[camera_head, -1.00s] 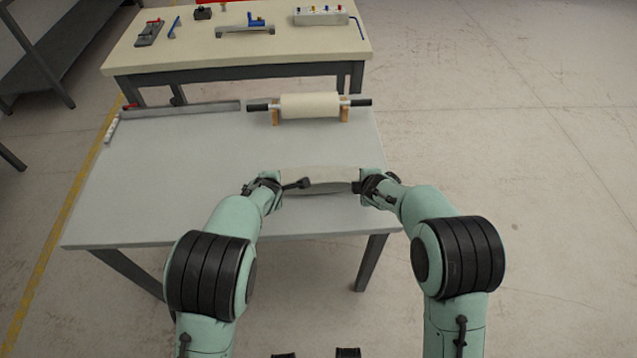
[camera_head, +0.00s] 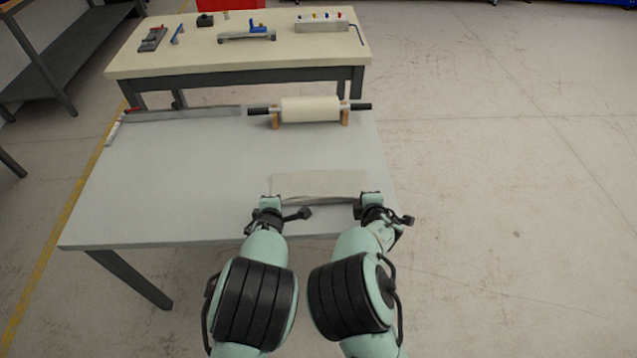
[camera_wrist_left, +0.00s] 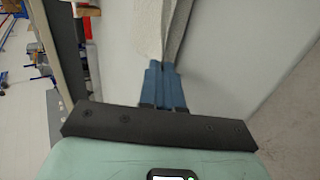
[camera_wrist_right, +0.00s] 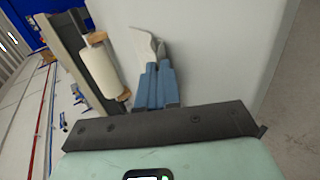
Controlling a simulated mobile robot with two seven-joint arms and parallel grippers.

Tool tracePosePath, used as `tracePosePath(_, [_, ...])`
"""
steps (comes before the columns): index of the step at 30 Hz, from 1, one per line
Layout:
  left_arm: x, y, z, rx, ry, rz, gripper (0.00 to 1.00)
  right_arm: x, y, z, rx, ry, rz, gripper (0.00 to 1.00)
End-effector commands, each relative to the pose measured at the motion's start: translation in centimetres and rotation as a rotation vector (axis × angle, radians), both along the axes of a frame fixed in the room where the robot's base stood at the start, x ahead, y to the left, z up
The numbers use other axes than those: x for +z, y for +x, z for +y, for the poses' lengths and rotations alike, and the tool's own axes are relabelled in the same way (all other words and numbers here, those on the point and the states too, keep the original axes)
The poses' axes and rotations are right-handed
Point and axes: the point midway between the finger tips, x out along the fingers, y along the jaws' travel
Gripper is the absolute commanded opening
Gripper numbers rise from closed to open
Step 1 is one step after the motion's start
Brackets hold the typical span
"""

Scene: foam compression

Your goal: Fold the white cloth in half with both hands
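The white cloth (camera_head: 318,184) spans between my two grippers near the front edge of the grey table. Its far part looks flat and its near edge shows a darker line. My left gripper (camera_head: 270,200) is at its left near corner. In the left wrist view the blue fingers (camera_wrist_left: 163,82) are together, with cloth (camera_wrist_left: 150,28) coming out from their tips. My right gripper (camera_head: 369,199) is at the right near corner. In the right wrist view its blue fingers (camera_wrist_right: 157,84) are together, with a bent cloth flap (camera_wrist_right: 146,44) at their tips. I cannot tell whether the layers touch.
A white roll (camera_head: 310,109) on wooden supports stands at the back of the grey table (camera_head: 190,180). A long grey bar (camera_head: 190,113) lies at the back left. The table's left half is clear. A second table (camera_head: 200,60) behind holds tools.

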Motion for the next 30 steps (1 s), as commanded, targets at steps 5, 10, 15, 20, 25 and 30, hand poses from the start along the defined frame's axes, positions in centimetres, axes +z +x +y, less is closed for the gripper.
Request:
tracePosePath(5, [0.0,0.0,0.1,0.001,0.001,-0.002,0.0,0.0,0.0,-0.1,0.0,-0.001,-0.001,0.0])
tracePosePath(10, [0.0,0.0,0.0,0.001,0.001,-0.001,0.36,0.0,0.0,-0.1,-0.002,-0.001,-0.001,0.36])
tracePosePath(15, [0.0,0.0,0.0,0.001,0.001,0.0,0.47,0.0,0.0,-0.1,-0.002,-0.001,0.0,0.47])
tracePosePath(20, [0.0,0.0,0.0,0.001,0.001,0.0,0.47,0.0,0.0,-0.1,0.0,-0.001,0.0,0.47])
tracePosePath(25, [0.7,-0.3,0.0,0.001,-0.002,-0.001,0.47,0.7,-0.2,0.0,-0.002,0.001,-0.002,0.47])
tracePosePath(30, [3.2,-1.3,0.0,0.001,-0.005,-0.002,0.47,3.2,-1.2,0.0,-0.001,0.003,-0.003,0.47])
